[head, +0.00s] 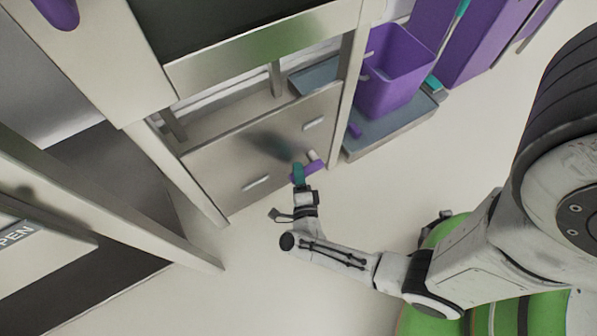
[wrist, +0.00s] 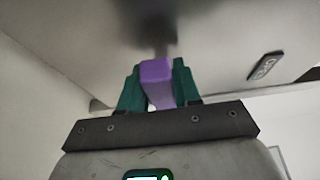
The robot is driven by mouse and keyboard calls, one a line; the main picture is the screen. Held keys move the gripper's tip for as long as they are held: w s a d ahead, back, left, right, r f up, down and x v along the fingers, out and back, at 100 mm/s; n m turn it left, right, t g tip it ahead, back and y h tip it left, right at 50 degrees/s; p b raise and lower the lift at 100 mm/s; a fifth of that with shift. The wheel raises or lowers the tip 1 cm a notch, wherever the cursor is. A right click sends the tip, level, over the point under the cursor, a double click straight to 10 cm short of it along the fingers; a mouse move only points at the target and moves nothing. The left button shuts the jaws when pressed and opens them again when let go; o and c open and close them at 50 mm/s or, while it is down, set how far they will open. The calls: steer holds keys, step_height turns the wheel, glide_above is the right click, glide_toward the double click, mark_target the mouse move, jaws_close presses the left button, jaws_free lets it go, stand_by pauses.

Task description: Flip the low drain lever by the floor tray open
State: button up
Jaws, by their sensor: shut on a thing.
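The drain lever is a short purple bar (head: 316,166) on the front of a low metal panel (head: 215,160) near the floor. In the wrist view the purple lever (wrist: 157,76) sits between the two teal fingers of my gripper (wrist: 157,85). My gripper (head: 298,174) is shut on the lever in the head view too, with my arm reaching in from the lower right. The fingers hide part of the lever. Its pivot is hard to make out behind the fingers and a dark shadow on the panel.
A purple bin (head: 393,70) stands on a blue-grey tray (head: 385,130) at right. The pale floor (head: 270,250) before the panel is clear.

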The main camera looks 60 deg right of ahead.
jaws_close()
steer(key=shift+r, duration=0.1)
steer(key=shift+r+m+y+p, duration=0.4)
steer(key=shift+r+m+p, duration=0.35)
steer(key=shift+p, duration=0.35)
steer(key=shift+s+d+r+m+g+y+p, duration=0.15)
steer(key=shift+r+m+y+p, duration=0.2)
steer(key=shift+m+p, duration=0.3)
steer(key=shift+s+d+r+m+g+y+p, duration=0.1)
steer(key=shift+r+m+g+y+p, duration=0.05)
steer(key=shift+r+m+p, duration=0.35)
steer(key=r+m+y+p, duration=0.1)
steer(key=d+r+m+p, duration=0.1)
steer(key=m+p, duration=0.1)
steer(key=shift+s+d+m+y+p, duration=0.1)
steer(key=shift+s+m+y+p, duration=0.2)
steer(key=shift+s+y, duration=0.1)
steer(key=d+m+y, duration=0.1)
steer(key=s+d+r+m+y+p, duration=0.1)
steer(key=m, duration=0.1)
steer(key=shift+s+t, duration=0.1)
steer(key=shift+t, duration=0.3)
steer(key=shift+s+d+r+m+t+y, duration=0.1)
steer(key=shift+s+d+m+t+y, duration=0.3)
steer(key=shift+m, duration=0.35)
steer(key=shift+s+d+r+m+t+y, duration=0.1)
steer(key=shift+s+d+m+t+y, duration=0.2)
steer(key=shift+d+m+y, duration=0.4)
steer(key=shift+s, duration=0.1)
